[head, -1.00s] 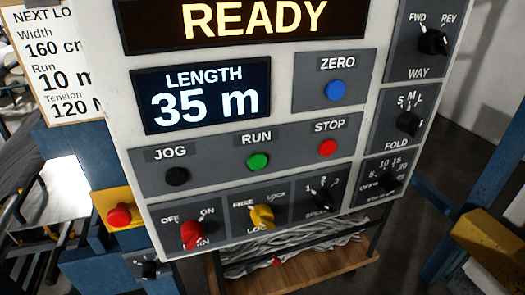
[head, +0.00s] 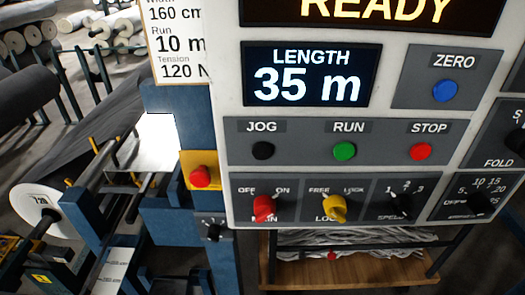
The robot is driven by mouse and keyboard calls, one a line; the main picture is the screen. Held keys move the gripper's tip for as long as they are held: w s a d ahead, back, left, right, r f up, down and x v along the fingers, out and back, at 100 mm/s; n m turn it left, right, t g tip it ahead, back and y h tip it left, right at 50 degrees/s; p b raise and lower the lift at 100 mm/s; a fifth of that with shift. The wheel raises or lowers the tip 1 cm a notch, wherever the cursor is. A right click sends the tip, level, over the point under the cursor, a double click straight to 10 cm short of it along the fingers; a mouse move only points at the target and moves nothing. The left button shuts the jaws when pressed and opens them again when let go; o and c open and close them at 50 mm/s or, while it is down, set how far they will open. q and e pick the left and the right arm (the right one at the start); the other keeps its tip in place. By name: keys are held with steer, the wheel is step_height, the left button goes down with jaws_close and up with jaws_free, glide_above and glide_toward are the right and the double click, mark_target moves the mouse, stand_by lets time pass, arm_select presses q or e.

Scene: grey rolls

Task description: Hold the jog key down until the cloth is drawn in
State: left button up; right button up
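The black jog key (head: 263,150) sits under the JOG label at the left of the button row on the control panel (head: 232,100). Nothing touches it. Dark grey cloth (head: 95,100) runs down from a roll at the left towards the machine's frame. The upper display reads READY (head: 395,10), and the length display (head: 308,76) reads 35 m. Neither of my grippers is in view.
Beside the jog key are the green run button (head: 345,151) and red stop button (head: 421,151). A red button on a yellow box (head: 201,176) sits left of the panel. Below are the red main knob (head: 264,207), yellow lock knob (head: 334,207) and a wooden shelf (head: 345,272).

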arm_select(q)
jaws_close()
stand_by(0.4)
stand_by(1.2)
